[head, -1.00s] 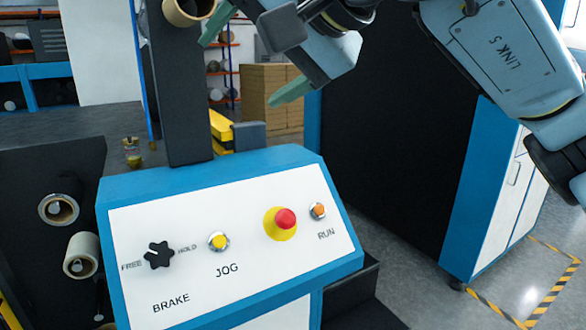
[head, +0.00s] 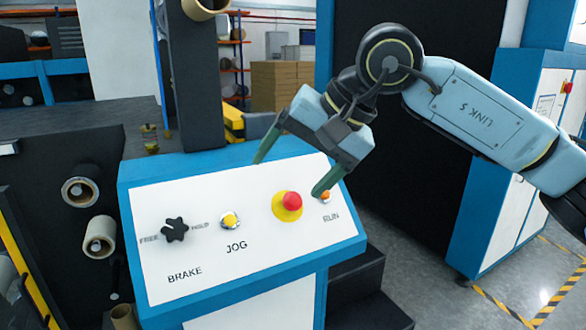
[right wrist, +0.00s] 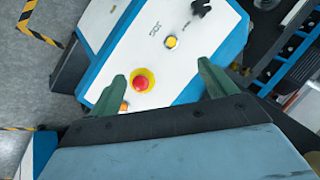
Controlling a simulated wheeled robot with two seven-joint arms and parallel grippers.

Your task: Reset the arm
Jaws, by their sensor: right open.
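My right gripper (head: 290,178) is open and empty, its green fingers spread over the right part of a white control panel (head: 200,265) with a blue frame. In the head view the red emergency button (head: 292,201) on its yellow base shows just below and between the fingertips. The orange RUN button (head: 325,196) is beside the right fingertip. The yellow JOG button (head: 230,220) and the black BRAKE knob (head: 175,230) are further left. In the right wrist view the red button (right wrist: 141,83) lies between the open fingers (right wrist: 163,80). My left gripper is out of view.
A dark post (head: 195,90) rises behind the panel. Rolls (head: 100,236) on spindles are at the left. A blue and black cabinet (head: 410,180) stands behind my right arm. Cardboard boxes (head: 280,85) are in the back. Floor (head: 430,270) shows at lower right.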

